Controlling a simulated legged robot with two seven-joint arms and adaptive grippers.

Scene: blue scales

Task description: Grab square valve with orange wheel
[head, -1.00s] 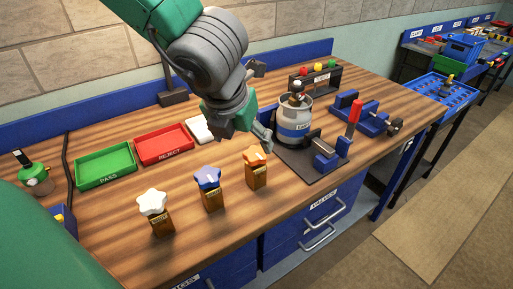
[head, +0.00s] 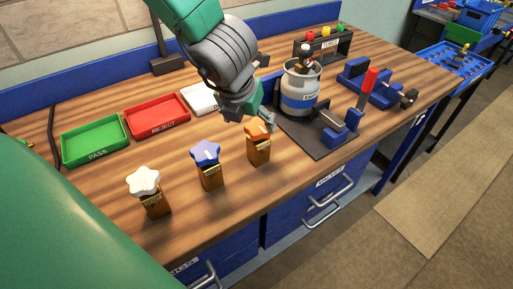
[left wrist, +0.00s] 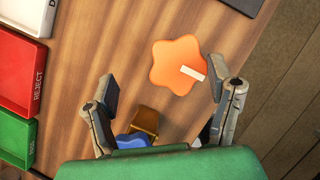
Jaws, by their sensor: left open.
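The square valve with the orange wheel (head: 259,146) stands upright on the wooden bench, rightmost of three valves in the head view. Its orange star-shaped wheel (left wrist: 178,65) shows from above in the left wrist view, with a pale tag on it. My left gripper (head: 256,120) is just above and behind this valve in the head view. In the left wrist view its open fingers (left wrist: 162,92) are spread wide, with the orange wheel at the tips, nearer the right finger. Nothing is held. My right gripper is not in view.
Valves with a blue wheel (head: 206,154) and a white wheel (head: 144,181) stand to the left. Behind are a green PASS tray (head: 95,140), a red REJECT tray (head: 157,117) and a white tray (head: 199,98). A grey canister (head: 301,92) stands on a dark plate at the right.

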